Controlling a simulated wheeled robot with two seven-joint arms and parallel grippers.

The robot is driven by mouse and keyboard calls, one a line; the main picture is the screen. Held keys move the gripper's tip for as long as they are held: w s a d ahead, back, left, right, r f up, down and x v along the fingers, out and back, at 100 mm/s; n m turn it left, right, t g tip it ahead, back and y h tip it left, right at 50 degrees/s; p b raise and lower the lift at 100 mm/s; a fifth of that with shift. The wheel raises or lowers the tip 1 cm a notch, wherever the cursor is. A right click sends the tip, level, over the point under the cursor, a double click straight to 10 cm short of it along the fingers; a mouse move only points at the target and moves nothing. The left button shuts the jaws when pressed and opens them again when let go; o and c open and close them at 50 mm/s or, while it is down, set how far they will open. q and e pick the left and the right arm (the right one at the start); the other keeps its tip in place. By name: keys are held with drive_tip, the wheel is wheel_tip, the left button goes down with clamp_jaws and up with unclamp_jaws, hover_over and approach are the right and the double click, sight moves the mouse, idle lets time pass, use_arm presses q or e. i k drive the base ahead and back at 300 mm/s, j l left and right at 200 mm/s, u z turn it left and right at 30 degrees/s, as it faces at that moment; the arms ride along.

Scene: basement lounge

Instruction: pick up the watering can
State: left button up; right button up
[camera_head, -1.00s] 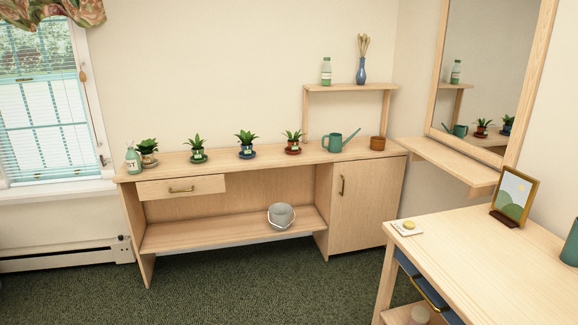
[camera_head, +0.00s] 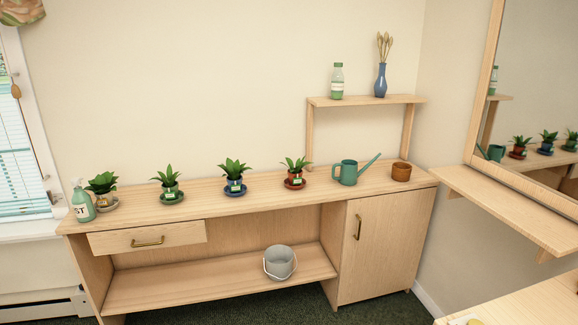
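The green watering can (camera_head: 346,174) stands upright on the right part of the long wooden sideboard top (camera_head: 215,201), below the small raised shelf. Its long spout points up to the right and its handle is on the left side. A brown pot (camera_head: 401,172) stands just right of it, under the spout's side. A potted plant on a red saucer (camera_head: 295,182) stands to its left. Neither of my grippers shows in the view.
Several potted plants and a spray bottle (camera_head: 82,203) line the sideboard top. The raised shelf (camera_head: 367,101) holds a bottle (camera_head: 337,81) and a blue vase (camera_head: 381,80). A grey bucket (camera_head: 279,262) sits on the lower shelf. A wall ledge (camera_head: 510,210) and table corner (camera_head: 530,304) jut in at right.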

sight(349, 175)
drive_tip(key=i, duration=2.55)
drive_tip(key=z, duration=0.3)
